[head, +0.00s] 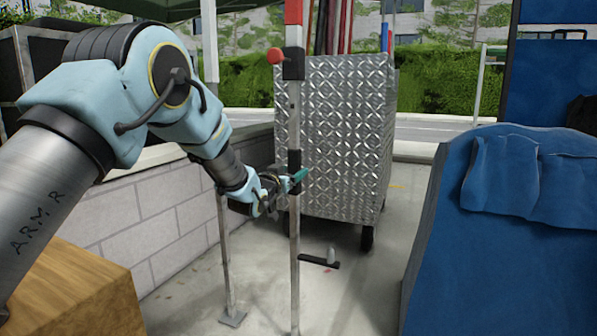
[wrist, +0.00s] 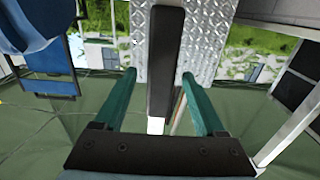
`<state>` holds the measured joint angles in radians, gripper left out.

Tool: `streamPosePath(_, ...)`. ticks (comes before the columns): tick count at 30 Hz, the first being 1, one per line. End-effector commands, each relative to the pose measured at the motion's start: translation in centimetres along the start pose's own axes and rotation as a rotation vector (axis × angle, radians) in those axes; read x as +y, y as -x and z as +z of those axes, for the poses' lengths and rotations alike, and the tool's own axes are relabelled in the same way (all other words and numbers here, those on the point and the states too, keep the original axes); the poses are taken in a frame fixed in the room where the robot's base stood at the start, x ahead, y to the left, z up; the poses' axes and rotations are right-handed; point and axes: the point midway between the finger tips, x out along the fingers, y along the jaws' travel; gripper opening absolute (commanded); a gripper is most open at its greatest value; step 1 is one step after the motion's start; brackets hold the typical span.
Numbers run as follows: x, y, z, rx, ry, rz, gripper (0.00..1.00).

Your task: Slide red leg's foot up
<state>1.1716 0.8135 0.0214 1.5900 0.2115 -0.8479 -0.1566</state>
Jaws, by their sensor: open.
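The red leg (head: 294,115) is an upright grey pole with a red top, a red knob (head: 275,56) on a black collar, and a black sleeve (head: 294,160) lower down. Its bottom end reaches the lower picture edge, so I cannot see the whole foot. My gripper (head: 299,178) is at the height of the black sleeve, with a green finger showing beside the pole. In the wrist view my gripper (wrist: 158,78) is open, its two green fingers on either side of a long black part (wrist: 165,60). Gaps show on both sides; I cannot tell how deep it sits between them.
A metal tread-plate cart (head: 340,130) stands close behind the pole. A second leg with a flat foot plate (head: 232,318) stands left, near a block wall (head: 120,220). A black bar (head: 319,261) shows low beside the pole. Blue-covered furniture (head: 500,250) is at right.

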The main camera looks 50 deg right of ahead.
Motion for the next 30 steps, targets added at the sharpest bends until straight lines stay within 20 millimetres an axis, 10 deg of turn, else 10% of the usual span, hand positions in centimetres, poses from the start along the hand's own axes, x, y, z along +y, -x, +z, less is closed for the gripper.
streamPosePath(9, 0.0, -4.5, 0.1, -0.001, 0.001, 0.000, 0.72)
streamPosePath(23, 0.0, -5.4, 0.1, -0.002, 0.001, -0.001, 0.72)
streamPosePath(30, -0.1, -5.4, 0.1, -0.002, 0.001, -0.001, 0.46)
